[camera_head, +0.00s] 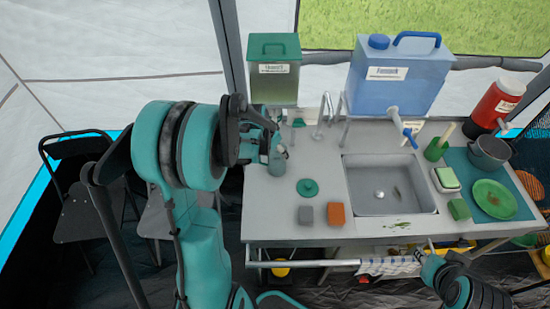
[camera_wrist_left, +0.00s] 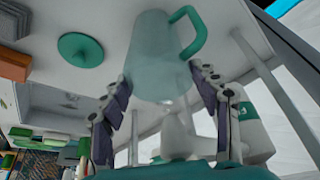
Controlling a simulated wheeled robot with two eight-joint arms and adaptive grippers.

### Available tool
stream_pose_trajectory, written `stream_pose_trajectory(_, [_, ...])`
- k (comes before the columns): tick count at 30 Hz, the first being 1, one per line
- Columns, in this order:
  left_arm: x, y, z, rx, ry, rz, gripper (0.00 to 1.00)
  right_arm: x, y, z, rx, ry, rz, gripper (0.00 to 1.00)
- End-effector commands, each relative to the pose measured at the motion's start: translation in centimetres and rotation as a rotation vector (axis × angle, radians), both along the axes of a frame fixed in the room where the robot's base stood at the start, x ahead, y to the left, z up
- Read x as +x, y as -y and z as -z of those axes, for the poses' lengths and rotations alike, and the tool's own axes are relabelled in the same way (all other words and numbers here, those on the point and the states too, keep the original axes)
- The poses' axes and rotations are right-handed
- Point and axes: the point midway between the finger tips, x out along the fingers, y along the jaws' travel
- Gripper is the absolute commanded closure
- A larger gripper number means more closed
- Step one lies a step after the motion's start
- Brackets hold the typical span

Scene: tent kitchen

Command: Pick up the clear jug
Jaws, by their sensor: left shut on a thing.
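The clear jug (camera_wrist_left: 160,55) is a translucent, pale grey-green cylinder with a green handle (camera_wrist_left: 192,30). In the left wrist view it lies between the two dark fingers of my left gripper (camera_wrist_left: 160,84), which is shut on it. I cannot tell whether the jug touches the counter. My right gripper (camera_head: 430,254) is low at the counter's front edge, and its fingers are too small to read.
A round green lid (camera_head: 307,188) lies on the counter (camera_head: 270,222), near a grey block (camera_head: 306,214) and an orange block (camera_head: 336,213). The sink (camera_head: 385,190) is to their right. A green tank (camera_head: 274,75) and a blue water container (camera_head: 395,80) stand behind.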

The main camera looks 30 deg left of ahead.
Motion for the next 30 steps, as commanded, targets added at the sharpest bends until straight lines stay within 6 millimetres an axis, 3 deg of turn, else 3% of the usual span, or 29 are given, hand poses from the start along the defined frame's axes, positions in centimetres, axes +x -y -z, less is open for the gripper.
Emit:
stream_pose_trajectory(11, [0.0,0.0,-0.9,0.0,0.0,0.0,0.96,0.0,0.0,-0.4,0.0,0.0,0.0,0.7])
stream_pose_trajectory(21, [0.0,0.0,-3.7,0.0,0.0,0.0,0.96,0.0,0.0,-1.4,0.0,0.0,0.0,0.7])
stream_pose_trajectory(30, [-3.6,-0.4,-3.6,-0.001,0.0,-0.003,0.96,0.0,0.0,-1.7,0.0,0.0,0.0,0.7])
